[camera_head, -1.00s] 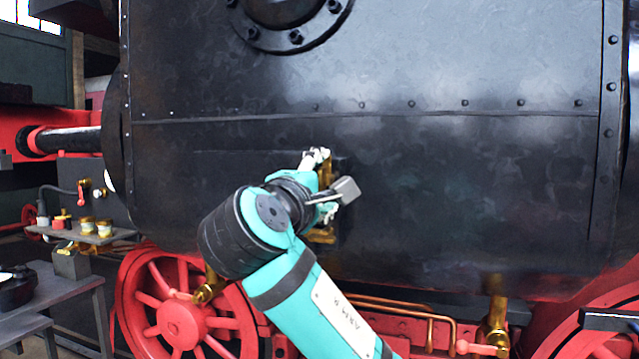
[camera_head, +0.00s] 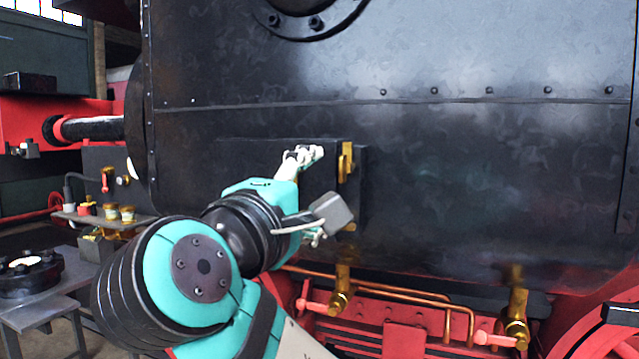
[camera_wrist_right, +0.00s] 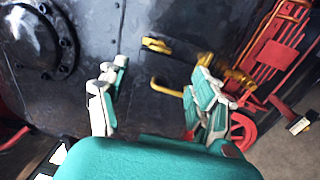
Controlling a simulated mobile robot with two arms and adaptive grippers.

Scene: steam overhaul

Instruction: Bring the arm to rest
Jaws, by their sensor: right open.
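My right arm reaches up from the bottom of the head view, and its right gripper (camera_head: 312,195) is in front of the black boiler side. In the right wrist view the gripper (camera_wrist_right: 160,105) has its two fingers spread wide apart, with nothing between the tips. Brass fittings (camera_head: 346,162) on a dark plate (camera_head: 357,205) sit just right of the gripper in the head view. In the wrist view a brass bracket (camera_wrist_right: 157,46) and a brass handle (camera_wrist_right: 166,88) show beyond the fingers. My left gripper is not in view.
The black boiler wall (camera_head: 480,190) fills the background close ahead. Brass valves (camera_head: 516,322) and copper pipes (camera_head: 400,293) run below it above red framework. A small shelf with jars (camera_head: 110,212) and a grey table (camera_head: 40,312) stand at the left.

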